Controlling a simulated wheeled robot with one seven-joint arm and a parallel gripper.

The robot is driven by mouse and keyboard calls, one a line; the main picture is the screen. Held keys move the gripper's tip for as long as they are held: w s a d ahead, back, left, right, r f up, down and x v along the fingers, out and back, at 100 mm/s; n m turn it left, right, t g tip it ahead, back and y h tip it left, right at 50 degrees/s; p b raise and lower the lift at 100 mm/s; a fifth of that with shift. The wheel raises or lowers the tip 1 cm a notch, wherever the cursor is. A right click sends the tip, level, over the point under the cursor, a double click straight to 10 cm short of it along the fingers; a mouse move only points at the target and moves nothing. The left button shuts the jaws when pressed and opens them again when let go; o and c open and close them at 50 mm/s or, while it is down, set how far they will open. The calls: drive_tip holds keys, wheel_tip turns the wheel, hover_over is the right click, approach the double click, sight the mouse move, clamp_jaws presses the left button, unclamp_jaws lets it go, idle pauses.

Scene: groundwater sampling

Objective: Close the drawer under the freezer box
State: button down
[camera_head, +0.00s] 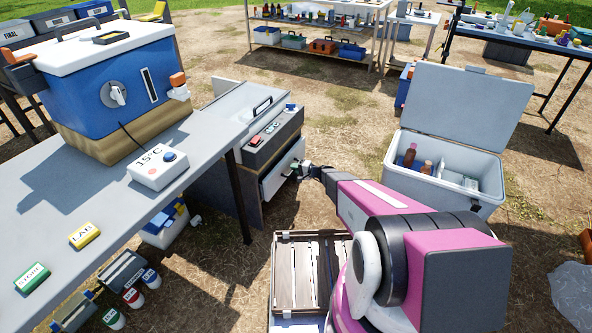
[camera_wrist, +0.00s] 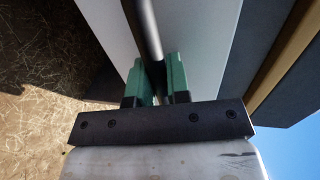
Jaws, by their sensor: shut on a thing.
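The freezer box (camera_head: 258,112) is a grey unit with a lid handle and a dark control strip, beside the long table. Its white drawer front (camera_head: 272,182) shows low on the side facing right; how far it stands out is hard to tell. My gripper (camera_head: 302,170) reaches this front from the right. In the wrist view, the green fingers of my gripper (camera_wrist: 155,82) are shut on a dark bar handle (camera_wrist: 146,35), which runs along the pale drawer front (camera_wrist: 205,30). The arm hides little of the drawer.
A blue cooler (camera_head: 112,85) and a 15°C controller (camera_head: 158,167) stand on the grey table (camera_head: 110,215). An open white chest (camera_head: 450,195) with bottles is right of my arm. A slatted crate (camera_head: 297,270) lies on the ground below. Bare ground separates drawer and chest.

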sight(288, 166)
drive_tip(key=shift+r+x, duration=0.2)
drive_tip(key=shift+x, duration=0.7)
drive_tip(key=shift+r+x, duration=0.15)
drive_tip(key=shift+x, duration=0.7)
drive_tip(key=c, duration=1.1)
unclamp_jaws()
drive_tip(key=shift+a, duration=0.15)
drive_tip(key=v, duration=1.1)
drive_tip(key=shift+w, duration=0.1)
